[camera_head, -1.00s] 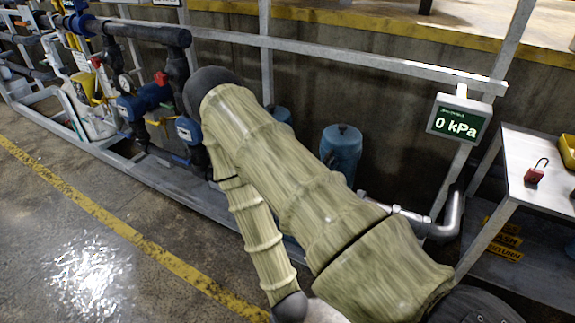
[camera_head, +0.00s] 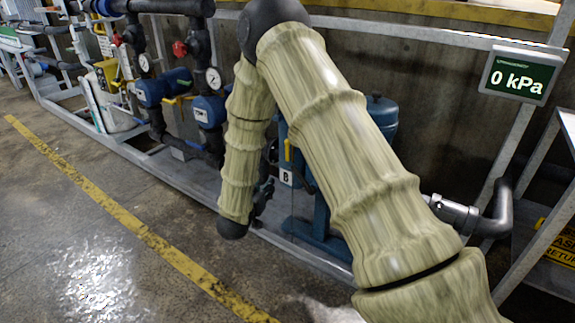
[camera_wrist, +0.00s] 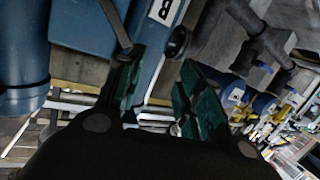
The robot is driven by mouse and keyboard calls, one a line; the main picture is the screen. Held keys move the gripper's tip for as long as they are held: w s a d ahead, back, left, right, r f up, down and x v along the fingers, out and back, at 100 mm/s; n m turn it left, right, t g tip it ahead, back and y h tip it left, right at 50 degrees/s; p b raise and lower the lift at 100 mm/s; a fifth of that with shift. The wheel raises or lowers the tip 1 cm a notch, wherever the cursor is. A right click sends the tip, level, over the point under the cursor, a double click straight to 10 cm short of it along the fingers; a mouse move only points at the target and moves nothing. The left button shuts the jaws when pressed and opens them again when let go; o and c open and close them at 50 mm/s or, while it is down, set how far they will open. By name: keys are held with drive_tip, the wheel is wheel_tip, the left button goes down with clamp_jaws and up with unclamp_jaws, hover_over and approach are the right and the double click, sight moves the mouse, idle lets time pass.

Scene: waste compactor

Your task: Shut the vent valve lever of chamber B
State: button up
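A white label marked B (camera_head: 286,177) is on a blue chamber stand (camera_head: 322,215), partly hidden behind my arm. A small yellow lever-like piece (camera_head: 288,150) stands just above the label; I cannot tell whether it is the vent valve lever. In the wrist view the B label (camera_wrist: 165,10) is at the top on blue metal, with a grey bar (camera_wrist: 114,22) to its left and a round black knob (camera_wrist: 179,42) below it. My gripper (camera_wrist: 160,72) is open, its green-padded fingers apart and nothing seen between them. In the head view my gripper (camera_head: 263,197) is mostly hidden by my forearm.
A display (camera_head: 519,76) reads 0 kPa. A grey pipe elbow (camera_head: 490,215) is at right. Dark pipes with gauges (camera_head: 213,78) and blue valve bodies (camera_head: 165,86) are at left. A low grey frame (camera_head: 165,180) runs along the floor. The floor in front is clear.

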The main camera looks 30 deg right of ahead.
sight(287, 149)
drive_tip(key=w+d+r+m+g+h+b, duration=0.3)
drive_tip(key=d+r+m+h+b, duration=0.1)
drive_tip(key=r+m+h+b, duration=0.15)
drive_tip(key=shift+n+y, duration=0.25)
drive_tip(key=shift+y, duration=0.1)
drive_tip(key=b+x, duration=0.1)
drive_tip(key=x, duration=0.2)
drive_tip(key=b+x, duration=0.1)
drive_tip(key=x, duration=0.3)
drive_tip(key=r+b+x, duration=0.1)
drive_tip(key=x, duration=0.2)
drive_tip(key=shift+s+d, duration=0.15)
drive_tip(key=shift+d, duration=0.25)
clamp_jaws()
